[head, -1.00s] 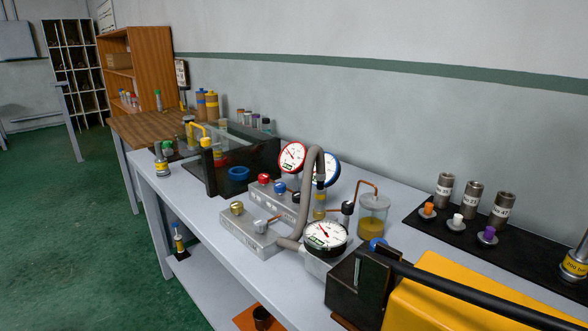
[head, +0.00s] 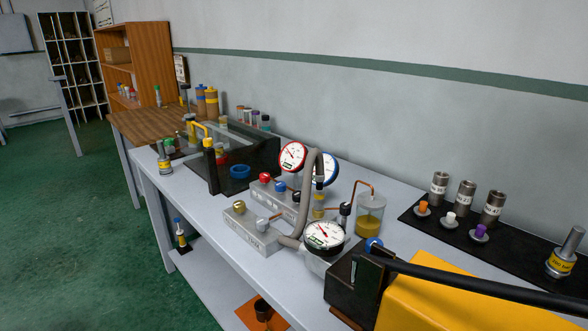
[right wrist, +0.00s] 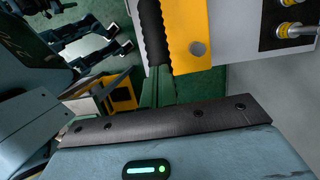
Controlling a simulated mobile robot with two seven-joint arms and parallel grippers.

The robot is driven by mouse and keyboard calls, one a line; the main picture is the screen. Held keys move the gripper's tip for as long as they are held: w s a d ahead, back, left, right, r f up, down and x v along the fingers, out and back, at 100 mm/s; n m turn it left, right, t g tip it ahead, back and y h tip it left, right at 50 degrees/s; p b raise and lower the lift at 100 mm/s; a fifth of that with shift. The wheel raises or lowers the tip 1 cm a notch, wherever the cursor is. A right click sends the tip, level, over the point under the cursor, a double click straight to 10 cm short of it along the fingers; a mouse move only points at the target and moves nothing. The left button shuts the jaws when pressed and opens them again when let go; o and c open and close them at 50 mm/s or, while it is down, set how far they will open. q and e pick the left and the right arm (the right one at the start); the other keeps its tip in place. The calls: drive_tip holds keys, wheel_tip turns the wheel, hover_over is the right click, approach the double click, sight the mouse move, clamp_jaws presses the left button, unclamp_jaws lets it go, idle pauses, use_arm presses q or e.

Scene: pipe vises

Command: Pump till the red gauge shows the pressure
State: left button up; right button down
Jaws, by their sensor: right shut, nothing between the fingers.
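The red-rimmed gauge (head: 293,157) stands on the bench with its white face toward me; its scale is too small to read. A blue-rimmed gauge (head: 331,169) is partly hidden behind the grey hose. A dark-rimmed gauge (head: 323,238) sits in front. The yellow pump (head: 440,306), with a long black lever (head: 480,285), is at the lower right. The pump's yellow side (right wrist: 192,35) and a black ribbed part (right wrist: 153,35) show in the right wrist view. My right gripper (right wrist: 170,120) is shut and empty below them. My left gripper (right wrist: 122,36) seems open and empty there.
A grey valve block (head: 248,232), a grey hose (head: 305,195) and a jar of yellow fluid (head: 369,217) crowd the bench beside the gauges. A black mat (head: 515,248) with several metal cylinders lies at the right. A dark trough (head: 245,160) stands farther back.

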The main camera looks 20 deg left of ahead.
use_arm(q)
drive_tip(key=shift+s+f+g+b, duration=0.15)
drive_tip(key=shift+s+f+b, duration=0.4)
drive_tip(key=shift+f, duration=0.2)
drive_tip(key=shift+s+f+g+b, duration=0.15)
drive_tip(key=shift+s+f+b, duration=0.25)
drive_tip(key=shift+f+b, duration=0.3)
use_arm(e)
drive_tip(key=shift+s+d+f, duration=0.15)
drive_tip(key=shift+d+f, duration=0.05)
drive_tip(key=shift+f, duration=0.75)
drive_tip(key=shift+s+d+f, duration=0.1)
drive_tip(key=shift+d+f, duration=0.15)
drive_tip(key=shift+f, duration=0.65)
drive_tip(key=shift+s+d+f, duration=0.15)
drive_tip(key=shift+d+f, duration=0.05)
drive_tip(key=shift+f, duration=0.75)
use_arm(q)
drive_tip(key=shift+f, duration=0.1)
use_arm(e)
drive_tip(key=shift+f, duration=0.1)
